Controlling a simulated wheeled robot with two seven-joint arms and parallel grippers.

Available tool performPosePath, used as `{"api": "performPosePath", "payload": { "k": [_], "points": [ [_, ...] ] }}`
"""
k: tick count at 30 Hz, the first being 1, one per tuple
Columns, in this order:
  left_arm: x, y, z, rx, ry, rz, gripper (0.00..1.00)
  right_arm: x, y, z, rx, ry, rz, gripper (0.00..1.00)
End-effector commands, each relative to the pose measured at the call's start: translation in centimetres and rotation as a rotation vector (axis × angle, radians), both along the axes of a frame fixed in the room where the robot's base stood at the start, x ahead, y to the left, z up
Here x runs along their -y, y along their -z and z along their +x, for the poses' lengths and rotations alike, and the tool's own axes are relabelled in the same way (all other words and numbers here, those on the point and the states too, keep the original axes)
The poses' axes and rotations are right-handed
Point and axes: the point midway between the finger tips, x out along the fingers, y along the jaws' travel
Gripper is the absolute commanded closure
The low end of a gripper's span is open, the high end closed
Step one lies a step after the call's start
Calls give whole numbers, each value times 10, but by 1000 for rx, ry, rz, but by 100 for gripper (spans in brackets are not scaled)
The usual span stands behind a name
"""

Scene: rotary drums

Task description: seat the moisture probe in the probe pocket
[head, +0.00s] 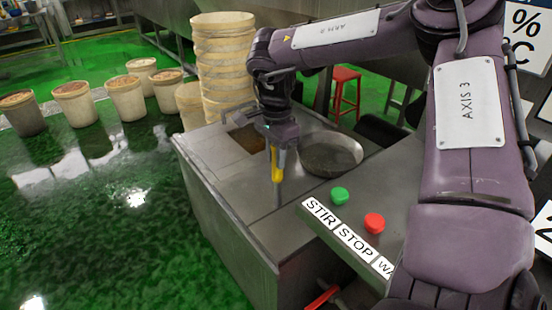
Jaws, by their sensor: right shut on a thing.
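The moisture probe (277,170) has a yellow handle and a thin grey rod pointing down, roughly upright. My right gripper (281,148) is shut on the upper end of the probe. The probe is in front of the steel top of the machine (225,177); I cannot tell whether its tip touches the surface. I cannot make out the probe pocket. My left gripper is not in view.
A round steel bowl (345,167) is set in the top right of the probe. A square opening (246,139) lies behind left. A green button (340,195) and a red button (374,222) sit on the front panel. Stacked tubs (222,60) stand behind.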

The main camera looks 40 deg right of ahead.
Motion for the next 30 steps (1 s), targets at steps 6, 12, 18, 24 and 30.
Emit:
{"api": "performPosePath", "payload": {
  "k": [6,12,18,24,30],
  "points": [
    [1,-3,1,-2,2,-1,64,0,6,1,2,0,0,100],
    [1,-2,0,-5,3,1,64,0,10,0,2,-1,0,100],
    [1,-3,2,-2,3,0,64,0,10,0,1,-1,0,55],
    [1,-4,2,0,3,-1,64,0,10,0,1,0,0,55],
    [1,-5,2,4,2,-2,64,0,-2,1,3,-1,-1,55]
  ]
}}
